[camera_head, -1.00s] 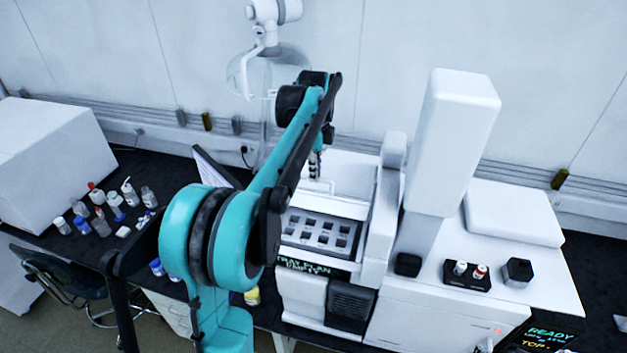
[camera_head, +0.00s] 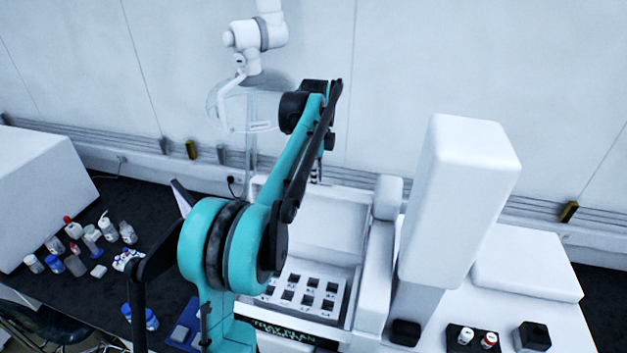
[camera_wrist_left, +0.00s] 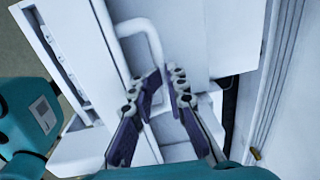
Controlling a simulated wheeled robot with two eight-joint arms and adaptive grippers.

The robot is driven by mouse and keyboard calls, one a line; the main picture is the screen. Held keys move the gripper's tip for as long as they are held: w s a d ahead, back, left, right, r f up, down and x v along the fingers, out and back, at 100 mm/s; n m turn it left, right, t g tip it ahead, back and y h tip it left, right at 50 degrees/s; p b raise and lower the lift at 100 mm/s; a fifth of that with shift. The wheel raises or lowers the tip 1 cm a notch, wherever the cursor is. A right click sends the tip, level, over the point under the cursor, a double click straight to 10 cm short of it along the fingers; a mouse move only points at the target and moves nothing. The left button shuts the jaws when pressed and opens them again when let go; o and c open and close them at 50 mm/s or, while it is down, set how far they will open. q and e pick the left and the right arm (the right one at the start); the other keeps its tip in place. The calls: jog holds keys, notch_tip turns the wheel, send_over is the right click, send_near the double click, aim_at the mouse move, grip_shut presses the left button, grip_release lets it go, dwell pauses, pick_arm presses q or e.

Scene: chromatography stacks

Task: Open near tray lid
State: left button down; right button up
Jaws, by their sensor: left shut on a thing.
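The near tray (camera_head: 338,317) is a white box with a dark-holed rack inside, and its inside shows from above. Its white lid (camera_head: 325,225) stands raised behind the rack. A white bar handle (camera_wrist_left: 142,28) on a white panel shows in the left wrist view. My left gripper (camera_wrist_left: 168,88) has its dark fingers closed around the lower end of this handle. In the head view my left gripper (camera_head: 316,171) is above the back of the tray, mostly hidden behind my teal arm. My right gripper is not in view.
A tall white column (camera_head: 455,200) stands right of the tray. Small vials (camera_head: 477,339) sit in a black holder beside it. Several bottles (camera_head: 90,240) stand on the dark bench at left. A white jointed arm (camera_head: 255,35) with a clear cover is behind.

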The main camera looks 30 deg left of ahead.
pick_arm(q)
jog(key=shift+d+f, duration=0.15)
jog(key=shift+f, duration=0.85)
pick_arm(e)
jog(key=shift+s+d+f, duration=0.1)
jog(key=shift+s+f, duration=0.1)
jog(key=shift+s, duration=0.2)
pick_arm(q)
jog(key=shift+w, duration=0.1)
jog(key=c, duration=1.6)
grip_release()
jog(key=shift+w, duration=0.1)
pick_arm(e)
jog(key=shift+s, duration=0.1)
